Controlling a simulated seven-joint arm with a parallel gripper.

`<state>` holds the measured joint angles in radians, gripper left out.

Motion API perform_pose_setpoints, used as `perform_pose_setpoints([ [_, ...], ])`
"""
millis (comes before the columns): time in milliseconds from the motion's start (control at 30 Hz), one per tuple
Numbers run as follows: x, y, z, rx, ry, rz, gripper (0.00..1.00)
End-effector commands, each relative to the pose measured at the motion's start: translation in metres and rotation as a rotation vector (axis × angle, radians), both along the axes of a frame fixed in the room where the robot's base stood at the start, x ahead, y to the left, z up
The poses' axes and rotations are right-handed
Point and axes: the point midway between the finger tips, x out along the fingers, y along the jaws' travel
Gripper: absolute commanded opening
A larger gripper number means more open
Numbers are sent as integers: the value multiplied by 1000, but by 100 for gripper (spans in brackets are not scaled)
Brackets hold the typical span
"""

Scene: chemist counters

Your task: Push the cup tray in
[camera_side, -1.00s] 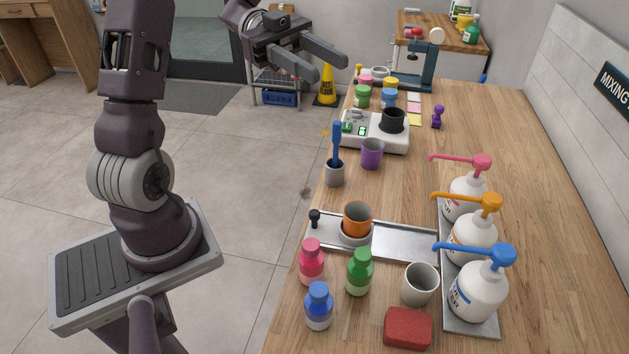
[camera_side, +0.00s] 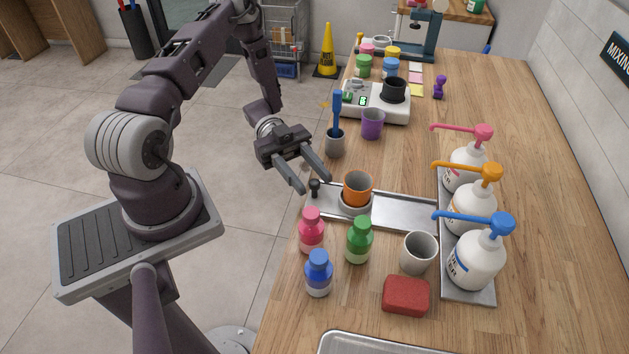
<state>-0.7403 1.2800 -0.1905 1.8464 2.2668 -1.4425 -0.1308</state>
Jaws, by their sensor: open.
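The cup tray (camera_side: 352,207) is a small grey sliding holder with a black knob (camera_side: 315,187) at its left end. It sits at the left end of a metal rail (camera_side: 405,213) on the wooden counter. An orange cup (camera_side: 357,187) stands upright in it. My gripper (camera_side: 308,183) is open and empty, just left of the knob, with one finger close to it in the picture. I cannot tell whether they touch.
Pink (camera_side: 312,232), green (camera_side: 359,241) and blue (camera_side: 319,274) bottles stand in front of the rail. Three pump bottles (camera_side: 475,258) stand at its right end. A grey holder with a blue tool (camera_side: 335,141) and a purple cup (camera_side: 372,123) stand behind. The rail right of the orange cup is clear.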

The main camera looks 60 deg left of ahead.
Motion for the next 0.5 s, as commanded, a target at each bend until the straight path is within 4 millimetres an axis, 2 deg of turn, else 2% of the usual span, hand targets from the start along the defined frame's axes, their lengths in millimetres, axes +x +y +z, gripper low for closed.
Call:
perform_pose_setpoints([
  [133, 0, -18, 0, 0, 0, 0, 40],
  [400, 0, -20, 0, 1, 0, 2, 40],
  [500, 0, -20, 0, 1, 0, 2, 21],
])
